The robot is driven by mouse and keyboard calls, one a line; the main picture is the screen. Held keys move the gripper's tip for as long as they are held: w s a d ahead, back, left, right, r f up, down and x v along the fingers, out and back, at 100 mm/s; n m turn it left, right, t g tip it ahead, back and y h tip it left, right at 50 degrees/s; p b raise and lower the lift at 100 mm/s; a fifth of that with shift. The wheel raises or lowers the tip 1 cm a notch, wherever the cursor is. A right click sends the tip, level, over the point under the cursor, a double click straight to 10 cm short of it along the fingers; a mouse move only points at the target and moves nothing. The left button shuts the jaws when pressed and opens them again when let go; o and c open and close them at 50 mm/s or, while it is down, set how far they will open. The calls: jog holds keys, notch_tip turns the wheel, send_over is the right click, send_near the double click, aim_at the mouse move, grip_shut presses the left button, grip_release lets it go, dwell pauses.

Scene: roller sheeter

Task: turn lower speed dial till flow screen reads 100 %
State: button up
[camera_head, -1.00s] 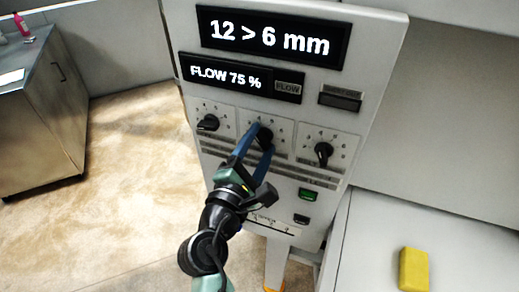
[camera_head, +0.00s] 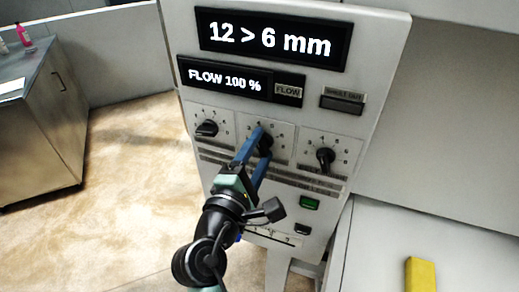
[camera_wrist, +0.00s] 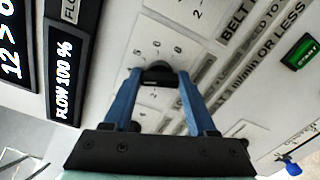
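The flow screen (camera_head: 225,79) on the machine's panel reads FLOW 100 %. It also shows in the wrist view (camera_wrist: 62,80), with the same reading. Below it is a row of three black dials. My gripper (camera_head: 262,144) is at the middle dial (camera_head: 265,146), with one blue finger on each side of its knob. In the wrist view the knob (camera_wrist: 158,76) sits between the fingertips (camera_wrist: 159,80), which appear to touch it. The fingers hide part of its scale. The labels do not show which dial is the lower speed dial.
The left dial (camera_head: 207,128) and right dial (camera_head: 326,158) flank my gripper closely. A green start button (camera_head: 309,203) and a dark button (camera_head: 302,229) are below. The upper screen (camera_head: 270,38) reads 12 > 6 mm. A yellow block (camera_head: 421,274) lies at lower right.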

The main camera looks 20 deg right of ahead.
jog(key=o, duration=0.5)
jog(key=shift+c, duration=0.2)
jog(key=b+v, duration=0.4)
jog(key=v, duration=0.9)
